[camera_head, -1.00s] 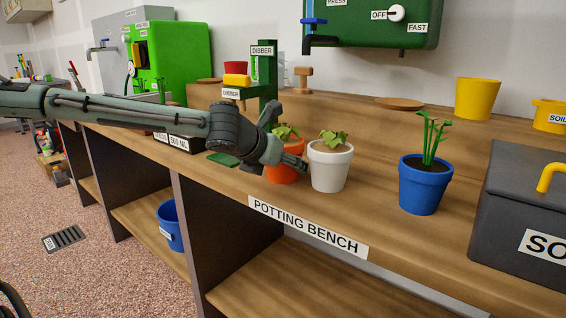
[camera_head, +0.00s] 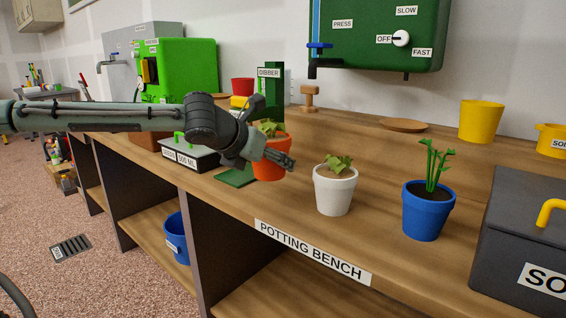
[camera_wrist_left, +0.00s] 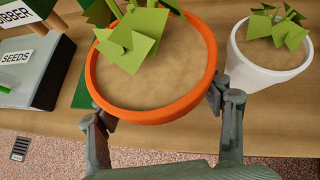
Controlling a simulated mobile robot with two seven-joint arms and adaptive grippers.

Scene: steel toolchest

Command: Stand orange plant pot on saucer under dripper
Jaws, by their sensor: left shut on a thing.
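The orange plant pot (camera_head: 268,171), with a leafy seedling, is held upright by my left gripper (camera_head: 283,160), apparently a little above the bench. In the left wrist view, the fingers grip either side of the orange pot (camera_wrist_left: 155,112). The dripper (camera_head: 380,45) is the green wall box with a dial marked SLOW, OFF and FAST; a short spout hangs from its underside. The saucer (camera_head: 404,126), a flat brown disc, lies empty on the raised back shelf below it, right of and behind the pot. My right gripper is not in view.
A white pot (camera_head: 334,193) and a blue pot (camera_head: 428,216) stand on the potting bench (camera_head: 380,238), right of the held pot. A yellow pot (camera_head: 480,121) is right of the saucer. A green dibber stand (camera_head: 273,95) and wooden dibber (camera_head: 309,97) stand behind.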

